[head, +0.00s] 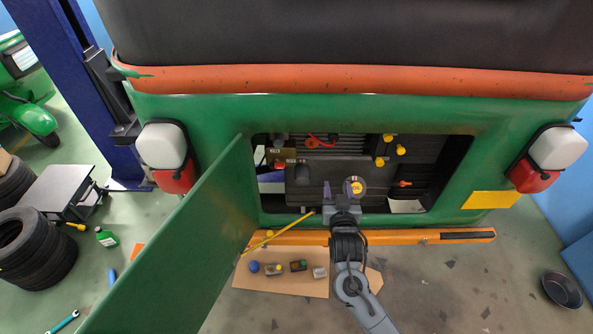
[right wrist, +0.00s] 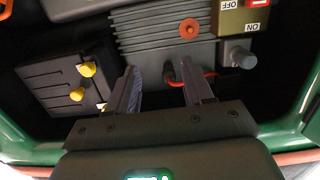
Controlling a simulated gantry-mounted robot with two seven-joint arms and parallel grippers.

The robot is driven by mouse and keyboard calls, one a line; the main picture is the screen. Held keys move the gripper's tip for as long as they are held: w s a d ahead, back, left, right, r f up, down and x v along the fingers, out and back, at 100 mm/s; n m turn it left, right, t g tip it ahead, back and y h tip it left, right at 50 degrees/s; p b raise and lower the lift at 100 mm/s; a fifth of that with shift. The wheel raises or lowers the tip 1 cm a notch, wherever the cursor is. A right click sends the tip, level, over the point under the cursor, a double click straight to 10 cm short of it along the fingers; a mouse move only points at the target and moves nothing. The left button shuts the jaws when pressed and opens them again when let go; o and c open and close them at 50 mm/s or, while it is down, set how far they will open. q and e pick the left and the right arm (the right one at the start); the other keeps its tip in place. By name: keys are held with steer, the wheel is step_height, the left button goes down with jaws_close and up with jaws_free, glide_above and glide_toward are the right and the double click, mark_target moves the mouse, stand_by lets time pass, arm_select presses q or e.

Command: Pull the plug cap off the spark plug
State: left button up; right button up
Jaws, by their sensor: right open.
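The open rear hatch shows an engine bay with a grey finned engine block (right wrist: 150,40). A red lead (head: 318,142) lies at the upper left of the bay; in the right wrist view the red lead (right wrist: 209,76) runs to a small dark end that looks like the plug cap (right wrist: 169,76). This end sits near the right finger, partly hidden by it. My right gripper (head: 338,189) is at the hatch opening, below the lead; its fingers (right wrist: 158,70) are apart with nothing clearly held. The spark plug itself cannot be made out. My left gripper is not in view.
The green hatch door (head: 185,240) stands open at left. A battery with yellow caps (right wrist: 76,95) and an ON/OFF switch box (right wrist: 240,18) flank the engine. An orange bumper bar (head: 400,237) runs below the opening. Cardboard (head: 285,284) with small parts lies on the floor.

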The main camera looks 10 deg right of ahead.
steer(key=t, duration=0.1)
glide_toward(334, 140)
steer(key=w+b, duration=0.3)
steer(key=w, duration=0.1)
steer(key=w+d+b, duration=0.1)
steer(key=w+b, duration=0.1)
steer(key=shift+w+d+f+b, duration=0.1)
steer(key=shift+w+f+b, duration=0.15)
steer(key=shift+w+b, duration=0.1)
steer(key=shift+w+d+r+b, duration=0.15)
steer(key=shift+w+b, duration=0.25)
steer(key=shift+w, duration=0.85)
steer(key=c, duration=0.8)
